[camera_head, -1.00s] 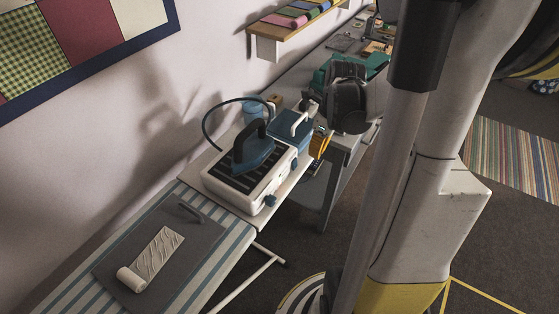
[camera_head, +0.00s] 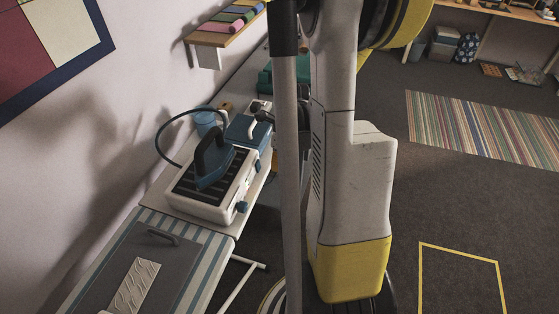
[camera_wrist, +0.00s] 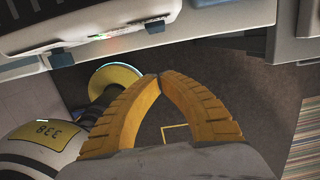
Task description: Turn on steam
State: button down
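The steam station (camera_head: 212,208) is a white box with a dark ribbed top on the bench beside the wall. A blue iron (camera_head: 215,165) with a dark handle rests on it, its cord arching up behind. Blue knobs (camera_head: 241,207) sit on the station's right side. In the wrist view the white body (camera_wrist: 95,20) fills the upper left, with dark blue knobs (camera_wrist: 60,58) on its edge. My gripper (camera_wrist: 159,77) has yellow ribbed fingers whose tips meet. Nothing is visible between them. They are apart from the station in the picture. My arm hides the gripper in the head view.
A striped ironing board (camera_head: 215,262) with a grey mat (camera_head: 160,262) and pale cloth (camera_head: 133,287) lies in front. A blue container (camera_head: 245,132) stands behind the station. A shelf (camera_head: 210,38) hangs on the wall. The floor at right is open, with a striped rug (camera_head: 480,125).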

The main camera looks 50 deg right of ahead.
aim_at(262, 176)
jog(key=shift+w+a+f+b, duration=0.3)
jog(key=shift+w+f, duration=0.35)
jog(key=shift+w, duration=0.05)
jog(key=shift+w+a+f+b, duration=0.25)
jog(key=shift+w+f+b, duration=0.05)
jog(key=shift+w+f, duration=0.4)
jog(key=shift+w+a+f+b, duration=0.3)
jog(key=shift+w+f, duration=0.35)
jog(key=shift+w+a+f+b, duration=0.15)
jog(key=shift+w+f+b, duration=0.15)
jog(key=shift+b, duration=0.15)
jog(key=shift+w, duration=0.1)
jog(key=shift+r, duration=0.3)
